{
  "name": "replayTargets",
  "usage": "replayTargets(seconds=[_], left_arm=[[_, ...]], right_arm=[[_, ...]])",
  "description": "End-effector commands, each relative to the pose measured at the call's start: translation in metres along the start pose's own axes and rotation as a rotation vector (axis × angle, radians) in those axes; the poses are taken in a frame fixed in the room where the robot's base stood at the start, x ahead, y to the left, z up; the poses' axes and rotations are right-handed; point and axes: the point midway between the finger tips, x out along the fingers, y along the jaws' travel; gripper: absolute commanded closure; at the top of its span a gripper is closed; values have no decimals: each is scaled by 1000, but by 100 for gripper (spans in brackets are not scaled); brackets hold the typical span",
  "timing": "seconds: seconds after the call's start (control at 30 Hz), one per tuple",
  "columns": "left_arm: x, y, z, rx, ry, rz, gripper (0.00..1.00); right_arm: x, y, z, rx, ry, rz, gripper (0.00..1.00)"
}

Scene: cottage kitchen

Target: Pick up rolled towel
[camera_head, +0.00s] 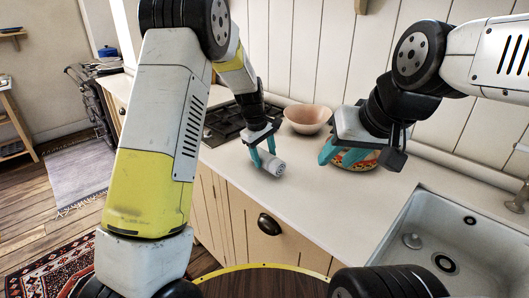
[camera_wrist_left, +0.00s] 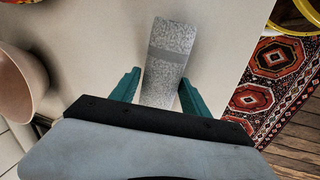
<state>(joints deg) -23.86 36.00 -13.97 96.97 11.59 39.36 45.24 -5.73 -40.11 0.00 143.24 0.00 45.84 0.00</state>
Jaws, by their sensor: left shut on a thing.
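The rolled towel (camera_head: 270,168) is a small grey-white roll with a darker band, near the front edge of the white countertop. My left gripper (camera_head: 264,154) is shut on it, with teal fingers on either side. In the left wrist view the towel (camera_wrist_left: 166,62) extends out between the fingers of my left gripper (camera_wrist_left: 160,92); its near end is hidden by the gripper body. I cannot tell whether the towel touches the counter. My right gripper (camera_head: 346,152) is over the counter to the right, its teal fingers apart, in front of a patterned round dish (camera_head: 358,161).
A pinkish bowl (camera_head: 307,118) stands at the back of the counter, right of the black stove top (camera_head: 226,120). The white sink (camera_head: 452,240) is at the right. A drawer with a dark handle (camera_head: 269,224) lies below the counter edge. The counter's middle is clear.

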Motion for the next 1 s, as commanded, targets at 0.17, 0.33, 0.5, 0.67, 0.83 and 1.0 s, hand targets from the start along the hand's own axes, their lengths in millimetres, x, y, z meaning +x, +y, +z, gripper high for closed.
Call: replayTargets(seconds=[0.17, 0.33, 0.5, 0.67, 0.83, 1.0], left_arm=[[-24, 5, 5, 3, 0, 2, 87], [-29, -6, 43, 4, -1, 1, 87], [-35, -18, 82, 4, -1, 1, 87], [-41, -27, 114, 5, 0, 1, 87], [-44, -34, 137, 3, 0, 1, 87], [-46, -37, 149, 1, 1, 1, 87]], right_arm=[[0, 0, 0, 0, 0, 0, 64], [0, 0, 0, 0, 0, 0, 64], [0, 0, 0, 0, 0, 0, 64], [0, 0, 0, 0, 0, 0, 64], [0, 0, 0, 0, 0, 0, 64], [0, 0, 0, 0, 0, 0, 64]])
